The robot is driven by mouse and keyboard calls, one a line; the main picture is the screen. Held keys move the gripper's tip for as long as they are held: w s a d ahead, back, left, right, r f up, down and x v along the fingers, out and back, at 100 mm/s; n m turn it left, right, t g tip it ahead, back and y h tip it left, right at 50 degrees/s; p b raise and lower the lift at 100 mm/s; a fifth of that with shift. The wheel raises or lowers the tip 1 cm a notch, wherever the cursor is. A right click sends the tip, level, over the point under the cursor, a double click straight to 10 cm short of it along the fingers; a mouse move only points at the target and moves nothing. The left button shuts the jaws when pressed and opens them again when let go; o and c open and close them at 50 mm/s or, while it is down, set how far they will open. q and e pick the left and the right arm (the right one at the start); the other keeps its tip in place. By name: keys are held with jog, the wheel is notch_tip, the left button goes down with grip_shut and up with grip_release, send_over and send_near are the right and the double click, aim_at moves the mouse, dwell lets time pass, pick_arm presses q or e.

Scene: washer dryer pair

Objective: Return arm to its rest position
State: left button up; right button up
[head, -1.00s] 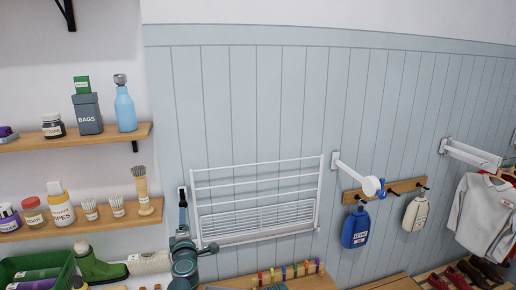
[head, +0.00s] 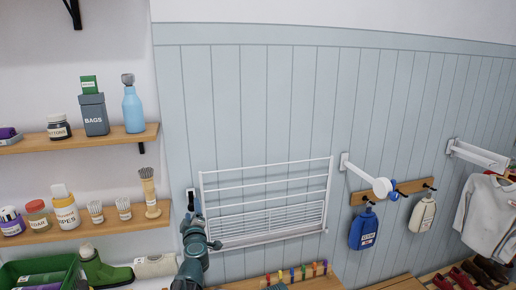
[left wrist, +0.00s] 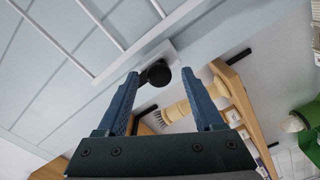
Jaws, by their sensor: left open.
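My left gripper (head: 194,208) is at the wall beside the left edge of the white drying rack, its arm rising from the bottom of the head view. In the left wrist view its two blue fingers (left wrist: 165,95) are apart. A round black knob (left wrist: 157,74) on a white plate shows between and beyond the fingertips; I cannot tell whether they touch it. Nothing is clearly held. My right gripper is not in view.
The white drying rack (head: 266,168) is just right of my left gripper. A wooden shelf (head: 110,222) with brushes (head: 150,190) and jars is close on the left. Two bottles (head: 363,230) hang further right. The panelled wall above the rack is clear.

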pick_arm(q)
jog(key=m, duration=0.3)
jog(key=shift+m, duration=2.4)
jog(key=shift+d, duration=0.1)
